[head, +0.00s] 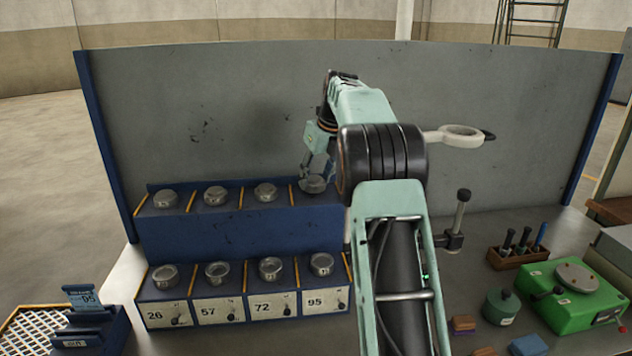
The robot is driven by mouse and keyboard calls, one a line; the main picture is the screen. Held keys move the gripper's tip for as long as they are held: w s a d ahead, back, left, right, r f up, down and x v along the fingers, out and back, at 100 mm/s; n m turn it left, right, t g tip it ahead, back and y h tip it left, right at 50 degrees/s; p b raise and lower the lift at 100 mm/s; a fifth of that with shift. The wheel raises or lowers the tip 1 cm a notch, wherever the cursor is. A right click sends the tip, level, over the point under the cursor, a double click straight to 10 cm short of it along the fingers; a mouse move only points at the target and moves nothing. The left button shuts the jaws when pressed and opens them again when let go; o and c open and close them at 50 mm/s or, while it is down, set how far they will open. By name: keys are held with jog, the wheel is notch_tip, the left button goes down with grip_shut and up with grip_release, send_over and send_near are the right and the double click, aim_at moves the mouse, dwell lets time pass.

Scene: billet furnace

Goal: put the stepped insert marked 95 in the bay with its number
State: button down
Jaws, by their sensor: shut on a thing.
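My gripper (317,176) is at the right end of the rack's upper row, pointing down. It is shut on a round metal insert (313,186), low at the rightmost upper place. I cannot tell whether the insert touches the shelf, and no number on it can be read. The blue two-level rack (240,235) has plates 26, 57, 72 and 95 along its lower front. The bay marked 95 (322,301) is at the right end, and a round metal piece (321,264) sits above its plate. My arm hides the area right of the rack.
Other round metal pieces (216,195) stand in both rows, between yellow dividers. A blue card reading 95 (82,297) stands in a holder at lower left. A grey panel (200,120) closes the back. A green device (575,300) and a tool box (518,256) are at right.

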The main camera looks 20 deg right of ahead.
jog(key=shift+f, duration=0.5)
jog(key=shift+f, duration=0.15)
jog(key=c, duration=1.1)
grip_release()
jog(key=shift+s+f, duration=0.1)
jog(key=v, duration=1.2)
jog(key=shift+d, duration=0.1)
